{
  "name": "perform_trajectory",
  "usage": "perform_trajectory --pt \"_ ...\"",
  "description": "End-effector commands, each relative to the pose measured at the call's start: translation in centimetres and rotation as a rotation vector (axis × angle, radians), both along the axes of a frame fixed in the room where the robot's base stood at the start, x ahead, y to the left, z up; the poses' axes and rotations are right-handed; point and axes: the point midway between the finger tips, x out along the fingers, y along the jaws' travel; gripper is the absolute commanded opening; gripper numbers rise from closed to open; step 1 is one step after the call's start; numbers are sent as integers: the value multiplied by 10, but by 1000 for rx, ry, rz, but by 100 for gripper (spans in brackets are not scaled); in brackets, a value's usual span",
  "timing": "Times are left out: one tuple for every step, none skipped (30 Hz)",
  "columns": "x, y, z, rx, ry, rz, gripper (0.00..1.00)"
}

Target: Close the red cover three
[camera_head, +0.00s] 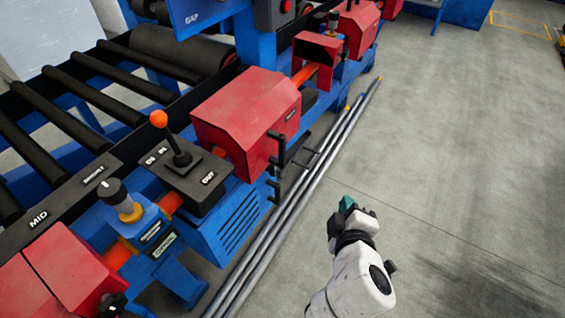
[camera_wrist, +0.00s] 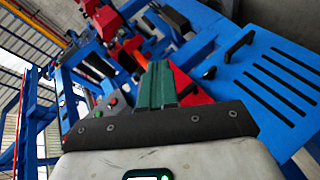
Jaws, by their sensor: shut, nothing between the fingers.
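Several red covers line the blue machine, and I cannot tell by any label which is number three. The large red cover (camera_head: 243,112) in the middle of the head view looks shut, with black handles at its right side. Beyond it a smaller red cover (camera_head: 318,50) looks raised, with a dark opening under it. Other red covers are at the top (camera_head: 358,20) and at the lower left (camera_head: 72,268). My gripper (camera_head: 347,204) is over the floor, right of the machine and apart from every cover. In the wrist view its green fingers (camera_wrist: 157,72) are together and empty, with red parts behind them.
A black lever box (camera_head: 190,182) with an orange knob stands left of the middle cover. Long metal rails (camera_head: 262,262) run along the machine's foot. The grey floor (camera_head: 460,150) to the right is clear. The wrist view shows a blue slotted panel (camera_wrist: 270,85) on the right.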

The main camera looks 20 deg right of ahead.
Motion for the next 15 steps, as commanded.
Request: perform_trajectory --pt "15 23 0 -97 -57 86 0" --pt "21 36 6 -157 -89 136 0" --pt "29 54 14 -229 -131 196 0" --pt "33 67 18 -278 -156 239 0" --pt "36 79 22 -323 -180 277 0" --pt "39 93 27 -375 -206 321 0" --pt "41 103 29 -408 -222 349 0" --pt "42 110 32 -435 -236 372 0" --pt "43 119 34 -463 -250 395 0" --pt "43 123 36 -479 -259 409 0" --pt "44 126 37 -490 -264 418 0" --pt "45 129 38 -500 -268 426 0" --pt "47 130 39 -505 -270 430 0" --pt "49 130 39 -507 -271 431 0" --pt "53 130 40 -506 -271 430 0"
